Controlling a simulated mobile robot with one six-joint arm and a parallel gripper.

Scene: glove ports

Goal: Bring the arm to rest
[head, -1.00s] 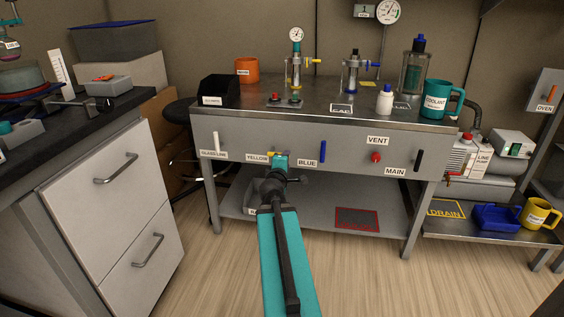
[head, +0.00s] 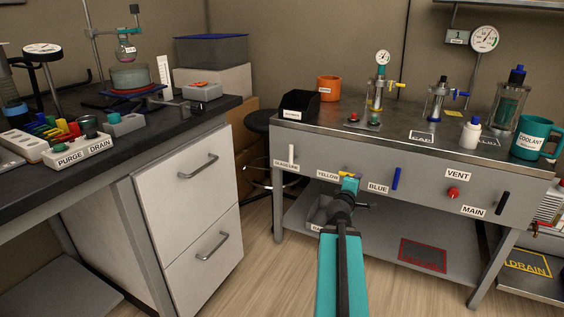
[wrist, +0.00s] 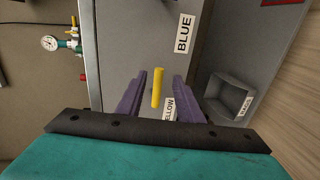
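My arm (head: 341,265) reaches forward to the front panel of the steel bench (head: 400,172). My gripper (wrist: 157,95) shows in the wrist view as two purple fingers, spread apart. A yellow handle (wrist: 158,87) stands between the fingers, with visible gaps on both sides. In the head view the yellow handle (head: 345,174) shows just above my gripper (head: 349,184), beside the YELLOW label (head: 327,175). The fingertips are too small there to make out. Nothing is held.
A blue handle (head: 396,178), a red VENT knob (head: 453,193) and a black MAIN handle (head: 503,203) are on the same panel. A grey bin (head: 319,213) is under the bench. A drawer cabinet (head: 190,210) stands left, with floor between.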

